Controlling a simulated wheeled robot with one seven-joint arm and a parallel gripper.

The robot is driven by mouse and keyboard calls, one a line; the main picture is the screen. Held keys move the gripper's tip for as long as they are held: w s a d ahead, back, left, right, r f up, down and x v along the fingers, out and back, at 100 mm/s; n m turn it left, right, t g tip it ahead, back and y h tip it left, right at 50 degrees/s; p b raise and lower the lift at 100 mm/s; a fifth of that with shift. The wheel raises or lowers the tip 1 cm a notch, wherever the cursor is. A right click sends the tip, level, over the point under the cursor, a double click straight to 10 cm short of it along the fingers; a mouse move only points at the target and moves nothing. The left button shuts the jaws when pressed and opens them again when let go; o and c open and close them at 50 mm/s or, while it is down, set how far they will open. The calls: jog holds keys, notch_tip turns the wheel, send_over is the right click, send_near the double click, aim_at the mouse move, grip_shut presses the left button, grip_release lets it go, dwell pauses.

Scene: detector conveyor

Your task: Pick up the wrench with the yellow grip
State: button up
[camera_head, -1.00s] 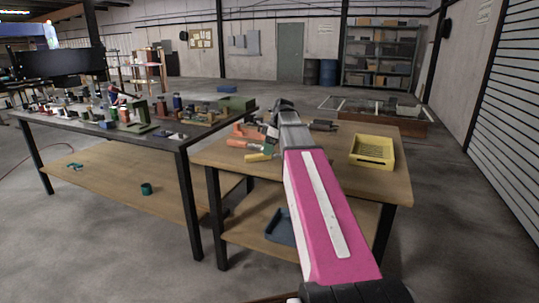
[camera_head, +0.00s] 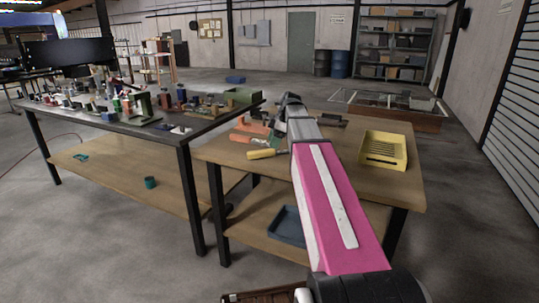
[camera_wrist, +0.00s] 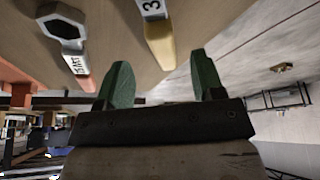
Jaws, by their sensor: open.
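The wrench with the yellow grip lies on the wooden table; its yellow handle (camera_head: 267,154) shows left of my arm in the head view. In the wrist view its yellow grip (camera_wrist: 161,46) is at top centre, with a pale shank marked with a digit; its head is out of frame. My gripper (camera_wrist: 162,80) is open and empty, its two green fingers apart. The yellow grip appears beyond the gap between the fingertips, not between them.
Another wrench with a grey ring head (camera_wrist: 66,27) and reddish grip lies left of it in the wrist view. Orange-handled tools (camera_head: 246,138) lie close by. A yellow tray (camera_head: 384,150) sits right of my arm. A cluttered dark-topped table (camera_head: 188,136) stands left.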

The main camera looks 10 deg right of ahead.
aim_at(270, 150)
jog(key=x, duration=0.5)
jog(key=shift+s+d, duration=0.1)
jog(key=shift+s, duration=0.05)
grip_shut()
